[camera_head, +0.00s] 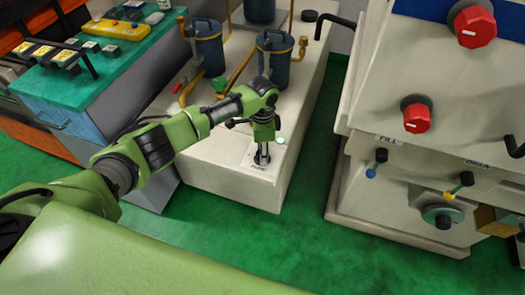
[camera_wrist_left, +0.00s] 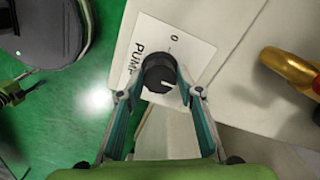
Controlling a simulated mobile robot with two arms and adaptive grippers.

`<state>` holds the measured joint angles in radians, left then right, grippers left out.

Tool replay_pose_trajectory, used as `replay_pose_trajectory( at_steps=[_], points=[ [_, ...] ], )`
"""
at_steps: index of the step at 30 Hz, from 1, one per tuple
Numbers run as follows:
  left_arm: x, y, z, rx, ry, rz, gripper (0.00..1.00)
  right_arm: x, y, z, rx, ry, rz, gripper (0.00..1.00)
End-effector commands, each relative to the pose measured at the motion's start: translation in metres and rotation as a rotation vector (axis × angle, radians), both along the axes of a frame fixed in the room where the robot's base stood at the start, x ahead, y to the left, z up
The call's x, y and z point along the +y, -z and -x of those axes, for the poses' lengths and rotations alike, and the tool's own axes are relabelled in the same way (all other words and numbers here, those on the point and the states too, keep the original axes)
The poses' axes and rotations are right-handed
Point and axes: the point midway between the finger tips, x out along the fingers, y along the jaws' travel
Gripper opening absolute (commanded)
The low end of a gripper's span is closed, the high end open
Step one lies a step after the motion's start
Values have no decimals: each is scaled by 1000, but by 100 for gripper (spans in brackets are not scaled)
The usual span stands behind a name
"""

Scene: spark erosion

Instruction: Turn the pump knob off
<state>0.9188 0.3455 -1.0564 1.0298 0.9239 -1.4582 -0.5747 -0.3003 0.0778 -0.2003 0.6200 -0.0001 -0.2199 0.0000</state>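The pump knob (camera_wrist_left: 160,75) is a round black knob with a white pointer line. It stands on a white plate (camera_wrist_left: 199,53) marked "0" and "PUMP"; the pointer faces the lower right, away from the "0". My left gripper (camera_wrist_left: 160,84) has one finger on each side of the knob, with the pads close against it. In the head view my left gripper (camera_head: 262,154) points down over the plate (camera_head: 277,163) at the front of a pale tank top; the knob is largely hidden by the fingers there. My right gripper is not in view.
Blue canisters (camera_head: 274,60) with brass pipes stand behind my gripper on the pale tank (camera_head: 215,160). A machine with red knobs (camera_head: 417,117) stands at the right. Green floor (camera_head: 310,215) lies clear between them. A brass pipe end (camera_wrist_left: 290,70) shows beside the plate.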

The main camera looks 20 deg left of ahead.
Motion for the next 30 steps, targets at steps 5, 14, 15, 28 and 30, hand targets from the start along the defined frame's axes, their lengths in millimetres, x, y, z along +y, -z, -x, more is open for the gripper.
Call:
replay_pose_trajectory(
  at_steps=[5, 14, 15, 28, 30],
  points=[
    [0, 0, 0, 0, 0, 0, 8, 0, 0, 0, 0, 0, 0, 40],
    [-1, -2, 1, 2, -44, 1, 8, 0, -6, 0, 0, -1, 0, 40],
    [-1, -2, 1, 3, -60, 1, 8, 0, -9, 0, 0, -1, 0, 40],
    [-1, -4, 1, 4, -396, 1, 8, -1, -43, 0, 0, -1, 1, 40],
    [-1, -4, 2, 5, -463, 1, 8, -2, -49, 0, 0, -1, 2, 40]
  ],
)
